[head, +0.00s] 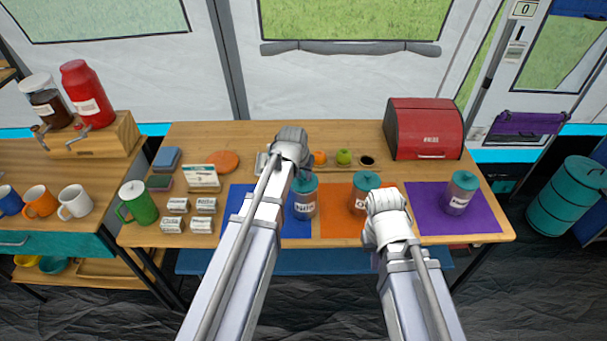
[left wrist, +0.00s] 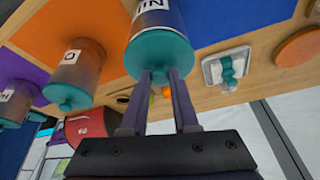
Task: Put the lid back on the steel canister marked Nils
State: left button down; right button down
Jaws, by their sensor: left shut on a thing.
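The steel canister marked Nils (head: 304,207) stands on the blue mat; in the left wrist view its label (left wrist: 152,6) shows only in part. Its teal lid (left wrist: 160,55) is at the canister's mouth, and I see no clear gap between them. My left gripper (left wrist: 168,76) is shut on the lid's knob; in the head view this gripper (head: 299,168) is over the canister, its fingers mostly hidden. My right gripper (head: 384,202) is in front of the orange mat's canister; its fingers are not clear.
Similar teal-lidded canisters stand on the orange mat (head: 340,228) and the purple mat (head: 420,222). A red bread box (head: 424,130), fruit and a dark cup are behind. Small labelled boxes and a green mug (head: 138,203) stand to the left.

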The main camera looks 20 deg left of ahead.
pick_arm(q)
jog(key=shift+c, duration=0.6)
grip_release()
jog(key=shift+r+p, duration=3.55)
jog(key=shift+c, duration=0.4)
grip_shut()
